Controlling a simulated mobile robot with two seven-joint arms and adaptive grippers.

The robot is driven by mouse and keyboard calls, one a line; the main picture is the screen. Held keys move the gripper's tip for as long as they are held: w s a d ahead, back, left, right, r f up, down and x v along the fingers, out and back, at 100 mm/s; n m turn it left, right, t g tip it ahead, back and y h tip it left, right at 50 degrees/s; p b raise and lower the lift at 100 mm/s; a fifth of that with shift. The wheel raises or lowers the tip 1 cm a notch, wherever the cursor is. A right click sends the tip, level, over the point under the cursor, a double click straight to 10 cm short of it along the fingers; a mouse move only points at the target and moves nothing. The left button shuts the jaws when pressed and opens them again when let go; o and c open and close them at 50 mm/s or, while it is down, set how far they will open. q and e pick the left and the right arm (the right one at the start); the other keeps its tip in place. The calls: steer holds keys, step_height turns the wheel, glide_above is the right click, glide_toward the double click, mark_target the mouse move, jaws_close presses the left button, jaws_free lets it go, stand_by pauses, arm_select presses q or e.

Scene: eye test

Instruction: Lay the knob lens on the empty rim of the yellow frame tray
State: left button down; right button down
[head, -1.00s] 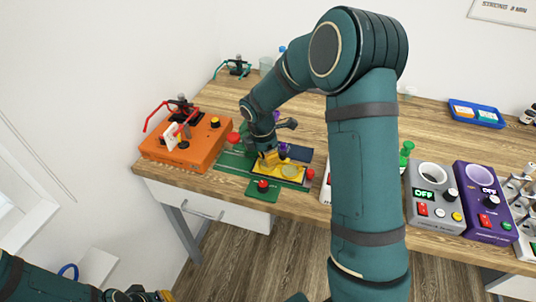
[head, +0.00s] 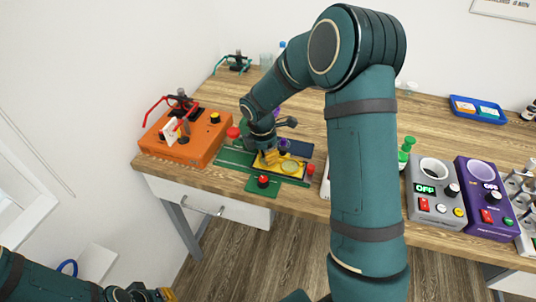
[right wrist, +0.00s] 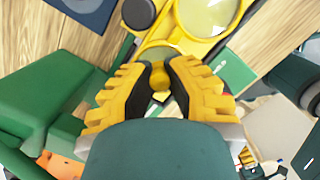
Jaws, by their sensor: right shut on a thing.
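The yellow frame tray (head: 296,176) lies on a green base on the wooden table, near its front edge. A round clear lens (head: 290,167) sits in its right part; it also shows in the right wrist view (right wrist: 207,14). My right gripper (head: 268,160) is low over the tray's left part. In the right wrist view its yellow fingers (right wrist: 159,78) are shut on the yellow knob of the knob lens (right wrist: 160,54), whose round glass is partly hidden. I cannot tell whether this lens touches the rim. My left gripper (head: 150,295) is at the bottom left, away from the table.
An orange box (head: 185,150) with red glasses stands left of the tray. A red button (head: 263,181) is in front. A dark blue mat (head: 299,148) lies behind. Grey (head: 437,208) and purple (head: 487,215) devices stand right of my right arm, which hides part of the table.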

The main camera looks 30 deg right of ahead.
steer(key=shift+f, duration=0.25)
steer(key=c, duration=0.5)
jaws_free()
steer(key=shift+c, duration=0.2)
steer(key=shift+r, duration=0.1)
steer(key=shift+r+p, duration=2.35)
steer(key=shift+r, duration=0.6)
steer(key=shift+s+f, duration=0.1)
